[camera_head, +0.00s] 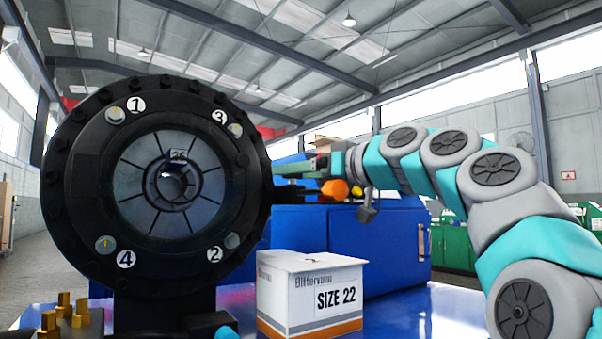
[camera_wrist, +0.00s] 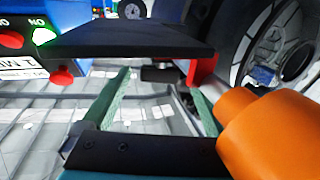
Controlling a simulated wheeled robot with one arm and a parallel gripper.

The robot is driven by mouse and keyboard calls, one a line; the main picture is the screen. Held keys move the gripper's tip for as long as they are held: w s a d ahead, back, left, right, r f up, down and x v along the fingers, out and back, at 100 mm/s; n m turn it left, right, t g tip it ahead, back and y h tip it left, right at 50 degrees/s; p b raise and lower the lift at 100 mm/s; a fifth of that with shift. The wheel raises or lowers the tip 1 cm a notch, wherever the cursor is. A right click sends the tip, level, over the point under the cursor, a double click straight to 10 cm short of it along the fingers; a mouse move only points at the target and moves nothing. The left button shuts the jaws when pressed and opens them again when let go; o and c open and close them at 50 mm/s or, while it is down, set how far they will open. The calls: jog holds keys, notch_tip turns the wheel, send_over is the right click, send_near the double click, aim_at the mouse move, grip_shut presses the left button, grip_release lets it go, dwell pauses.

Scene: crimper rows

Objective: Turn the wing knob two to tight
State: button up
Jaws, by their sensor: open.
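The black round crimper head (camera_head: 70,190) stands at left in the head view, with numbered discs around its face. The disc marked 2 (camera_head: 215,254) is at the lower right of the face, beside a small round grey fitting (camera_head: 232,240). I cannot make out wings on it. My gripper (camera_head: 280,174) is at the right edge of the crimper, its green fingers pointing left. In the wrist view my gripper (camera_wrist: 160,80) is open, fingers apart. A black bar with red ends (camera_wrist: 130,40) crosses beyond them; I cannot tell if it is touched.
A white SIZE 22 box (camera_head: 310,295) stands on the shiny blue table (camera_head: 410,310). Brass pieces (camera_head: 65,310) are at lower left. An orange piece (camera_head: 335,189) is by my gripper. A blue cabinet (camera_head: 350,240) stands behind. In the wrist view, red and green buttons (camera_wrist: 25,32) show.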

jog(key=shift+b+v, duration=0.5)
jog(key=shift+v, duration=3.45)
